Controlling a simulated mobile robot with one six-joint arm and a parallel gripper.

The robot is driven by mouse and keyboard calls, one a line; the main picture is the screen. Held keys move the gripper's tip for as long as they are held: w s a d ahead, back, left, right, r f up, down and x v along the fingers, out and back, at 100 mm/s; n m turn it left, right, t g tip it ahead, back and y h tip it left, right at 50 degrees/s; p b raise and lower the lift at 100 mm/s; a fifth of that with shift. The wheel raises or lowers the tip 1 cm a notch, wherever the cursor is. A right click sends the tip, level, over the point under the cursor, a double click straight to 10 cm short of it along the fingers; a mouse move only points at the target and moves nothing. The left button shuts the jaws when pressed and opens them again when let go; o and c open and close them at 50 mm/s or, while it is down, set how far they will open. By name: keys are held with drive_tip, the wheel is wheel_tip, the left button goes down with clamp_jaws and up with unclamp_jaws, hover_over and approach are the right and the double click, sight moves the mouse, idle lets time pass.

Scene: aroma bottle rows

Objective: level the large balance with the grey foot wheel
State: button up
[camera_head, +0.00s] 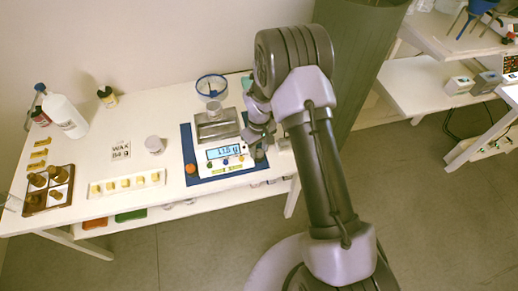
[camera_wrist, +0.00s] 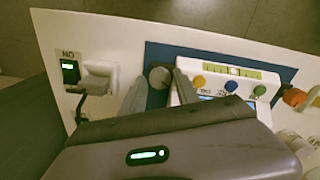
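The large balance (camera_head: 217,133) stands on a blue mat (camera_head: 187,148); its lit display (camera_head: 225,152) shows a gram reading too small to read surely. In the wrist view its front edge carries yellow, blue and green buttons and a yellow-green level strip (camera_wrist: 232,71); the bubble's exact place is hard to tell. The grey foot wheel (camera_wrist: 160,77) sits at the balance's corner over the mat. My gripper (camera_wrist: 158,85) is open, with one finger on each side of the wheel; a gap shows at the left finger, and contact is unclear on the right.
An orange foot wheel (camera_wrist: 293,97) is at the balance's other front corner. A white socket-like block (camera_wrist: 98,78) and a small lit switch box (camera_wrist: 70,71) stand near my left finger. A blue-rimmed dish (camera_head: 211,86), a tray of yellow blocks (camera_head: 127,184) and bottles (camera_head: 64,115) share the table.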

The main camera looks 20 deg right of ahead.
wheel_tip(320, 180, up, 18)
drive_tip(key=p, duration=0.4)
drive_tip(key=shift+f+p, duration=0.25)
drive_tip(key=shift+p, duration=0.15)
wheel_tip(320, 180, up, 6)
drive_tip(key=m+t+b, duration=0.1)
drive_tip(key=m+b, duration=0.1)
hover_over(259, 152)
drive_tip(key=s, duration=0.2)
drive_tip(key=s+a+r+m+t+y+b, duration=0.1)
drive_tip(key=s+a+r+m+t+b, duration=0.15)
drive_tip(key=s+r, duration=0.6)
drive_tip(key=s+a+r+m+t+y+b, duration=0.1)
drive_tip(key=s+m+t+b, duration=0.1)
drive_tip(key=s, duration=1.3)
drive_tip(key=shift+s+a+m+b, duration=0.35)
drive_tip(key=shift+m+b, duration=0.3)
drive_tip(key=shift+m, duration=0.5)
